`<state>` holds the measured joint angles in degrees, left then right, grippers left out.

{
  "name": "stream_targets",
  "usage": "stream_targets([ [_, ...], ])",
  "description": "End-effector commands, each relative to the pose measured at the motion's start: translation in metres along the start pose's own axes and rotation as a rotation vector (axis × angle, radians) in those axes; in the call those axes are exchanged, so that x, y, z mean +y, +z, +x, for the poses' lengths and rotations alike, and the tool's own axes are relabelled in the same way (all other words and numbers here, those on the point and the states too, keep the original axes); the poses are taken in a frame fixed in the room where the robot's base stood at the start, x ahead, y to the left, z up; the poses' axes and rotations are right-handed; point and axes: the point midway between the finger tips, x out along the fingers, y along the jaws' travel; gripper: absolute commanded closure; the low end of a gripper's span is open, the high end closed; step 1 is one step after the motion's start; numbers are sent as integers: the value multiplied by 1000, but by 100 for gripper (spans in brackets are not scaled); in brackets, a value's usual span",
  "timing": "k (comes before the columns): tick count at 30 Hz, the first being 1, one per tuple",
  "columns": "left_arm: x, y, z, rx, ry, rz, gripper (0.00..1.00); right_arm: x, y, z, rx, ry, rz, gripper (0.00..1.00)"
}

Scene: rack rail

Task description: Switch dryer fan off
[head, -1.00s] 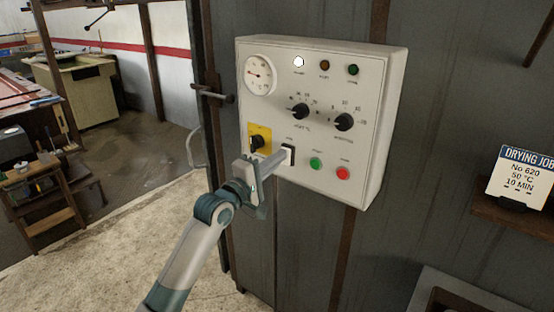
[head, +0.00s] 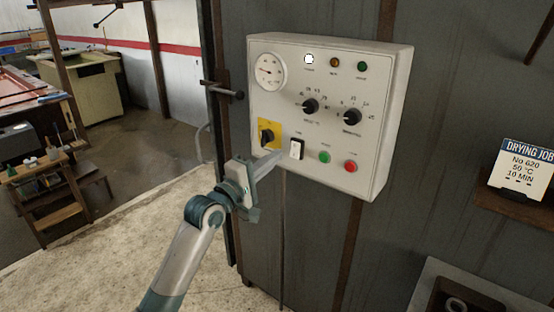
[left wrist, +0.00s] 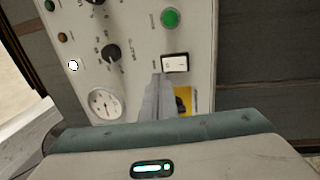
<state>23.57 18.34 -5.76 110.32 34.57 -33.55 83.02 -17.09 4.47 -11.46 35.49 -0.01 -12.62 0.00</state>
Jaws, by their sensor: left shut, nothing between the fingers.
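The dryer's white control panel (head: 320,115) hangs on the grey metal wall. A white rocker switch (head: 296,149) in a dark frame sits low on it, between a black rotary knob on a yellow plate (head: 267,134) and a green button (head: 324,157). Its label is too small to read. My left gripper (head: 272,163) is shut and empty, its tips just left of and below the rocker, seemingly apart from it. The left wrist view shows the closed fingers (left wrist: 158,98) beside the rocker (left wrist: 174,64), partly covering the yellow plate. My right gripper is out of view.
The panel also carries a red button (head: 351,166), two black knobs, a round gauge (head: 270,71) and a lit white lamp (head: 309,58) beside amber and green lamps. A door handle (head: 222,91) juts out to the left. A drying-job card (head: 522,170) stands on a shelf at right.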

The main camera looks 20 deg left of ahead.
Motion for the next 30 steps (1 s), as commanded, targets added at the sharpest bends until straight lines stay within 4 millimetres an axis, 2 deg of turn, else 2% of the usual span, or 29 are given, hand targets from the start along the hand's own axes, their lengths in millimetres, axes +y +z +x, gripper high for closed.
stream_targets([
  [9,9,0,-46,0,1,2,100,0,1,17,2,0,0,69],
  [13,13,0,-60,1,0,1,100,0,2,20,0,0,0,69],
  [18,16,0,-67,0,-1,1,100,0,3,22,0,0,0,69],
  [30,17,0,-67,0,-1,1,100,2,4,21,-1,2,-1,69],
])
